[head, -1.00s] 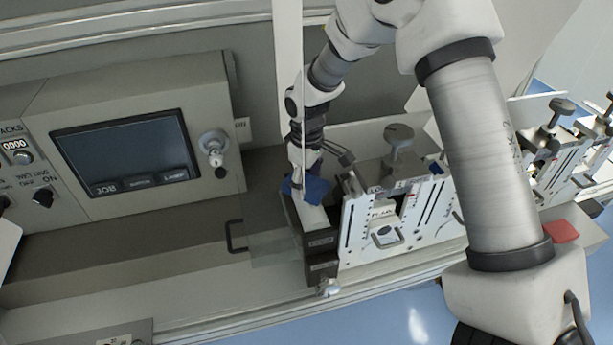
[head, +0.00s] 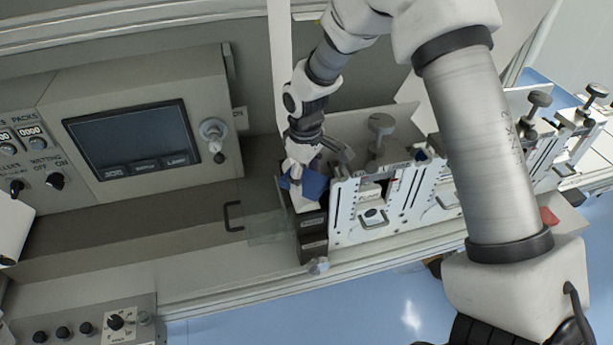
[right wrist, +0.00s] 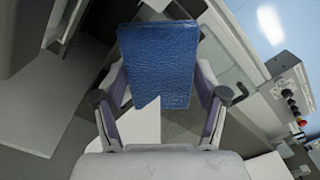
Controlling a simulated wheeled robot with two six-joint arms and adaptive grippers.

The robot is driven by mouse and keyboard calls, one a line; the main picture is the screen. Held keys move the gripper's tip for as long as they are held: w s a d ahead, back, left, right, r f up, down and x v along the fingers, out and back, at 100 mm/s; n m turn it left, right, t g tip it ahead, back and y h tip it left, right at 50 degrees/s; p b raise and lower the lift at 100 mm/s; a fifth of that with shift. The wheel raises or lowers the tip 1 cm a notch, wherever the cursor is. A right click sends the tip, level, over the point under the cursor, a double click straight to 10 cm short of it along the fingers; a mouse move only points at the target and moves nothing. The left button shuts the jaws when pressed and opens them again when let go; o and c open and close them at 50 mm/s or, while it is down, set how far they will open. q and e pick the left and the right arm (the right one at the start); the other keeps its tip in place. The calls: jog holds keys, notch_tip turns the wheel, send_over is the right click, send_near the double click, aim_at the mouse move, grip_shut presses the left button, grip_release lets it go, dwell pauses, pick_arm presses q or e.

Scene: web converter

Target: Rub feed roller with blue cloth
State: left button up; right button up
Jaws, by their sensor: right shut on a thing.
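My right gripper (head: 298,176) is shut on the blue cloth (head: 314,184), low at the left end of the row of white slotted plates. In the right wrist view, the textured blue cloth (right wrist: 158,62) spans the space between the two fingers. A white strip (head: 305,202) shows just below the cloth, above a dark block (head: 312,235). I cannot make out the feed roller; the cloth and gripper cover this spot. Whether the cloth touches anything is unclear. My left gripper is not in view.
White slotted plates with knobs (head: 380,125) stand close to the right of the gripper. A tall white web (head: 280,60) hangs just behind it. A clear guard (head: 265,226) and dark handle (head: 232,216) are to the left. A control panel with a screen (head: 128,140) stands farther left.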

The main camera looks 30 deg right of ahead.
aim_at(306, 178)
jog(key=shift+w+r, duration=0.1)
jog(key=shift+r, duration=0.3)
jog(key=shift+d+r, duration=0.1)
jog(key=shift+r, duration=2)
